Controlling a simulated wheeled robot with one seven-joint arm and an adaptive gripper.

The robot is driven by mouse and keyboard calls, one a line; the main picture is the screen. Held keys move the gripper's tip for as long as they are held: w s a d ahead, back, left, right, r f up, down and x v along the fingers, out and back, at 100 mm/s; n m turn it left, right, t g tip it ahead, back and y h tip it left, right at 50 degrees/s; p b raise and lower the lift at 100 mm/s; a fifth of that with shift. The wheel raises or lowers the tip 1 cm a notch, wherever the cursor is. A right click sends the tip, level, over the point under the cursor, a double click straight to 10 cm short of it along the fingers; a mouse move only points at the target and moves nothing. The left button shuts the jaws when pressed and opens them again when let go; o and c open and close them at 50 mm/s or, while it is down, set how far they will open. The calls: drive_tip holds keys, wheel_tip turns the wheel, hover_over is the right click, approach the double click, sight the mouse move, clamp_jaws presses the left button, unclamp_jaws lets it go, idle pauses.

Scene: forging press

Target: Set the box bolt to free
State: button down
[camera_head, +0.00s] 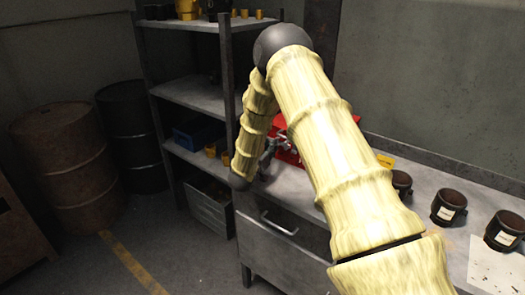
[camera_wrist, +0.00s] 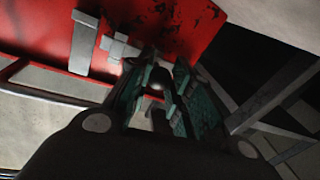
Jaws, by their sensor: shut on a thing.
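A worn red box (camera_head: 289,156) stands on the workbench, mostly hidden behind my arm in the head view. In the wrist view its red face (camera_wrist: 150,25) fills the top, with a grey metal strap (camera_wrist: 83,42) on it. The grey box bolt (camera_wrist: 120,46) lies across the red face just beyond my fingers. My gripper (camera_wrist: 160,72) has its teal-padded fingers shut on what seems to be the bolt's small knob (camera_wrist: 157,86). The exact contact and the bolt's position are hard to make out. In the head view my gripper (camera_head: 266,158) is small and partly covered.
Dark labelled cups (camera_head: 448,206) and a paper sheet (camera_head: 497,268) lie on the workbench (camera_head: 425,190) at right. A shelf rack (camera_head: 190,94) with a blue bin (camera_head: 195,134) stands behind at left. Drums (camera_head: 68,160) stand farther left. The floor in front of them is clear.

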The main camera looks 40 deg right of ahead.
drive_tip(key=c, duration=1.5)
unclamp_jaws()
drive_tip(key=shift+w+a+r, duration=0.1)
drive_tip(key=shift+w+a, duration=0.05)
drive_tip(key=shift+w, duration=0.05)
drive_tip(key=shift+o, duration=1.2)
drive_tip(key=shift+w, duration=0.15)
drive_tip(key=shift+s, duration=0.25)
drive_tip(key=v, duration=1.1)
drive_tip(key=shift+s+a, duration=0.15)
drive_tip(key=shift+a, duration=0.2)
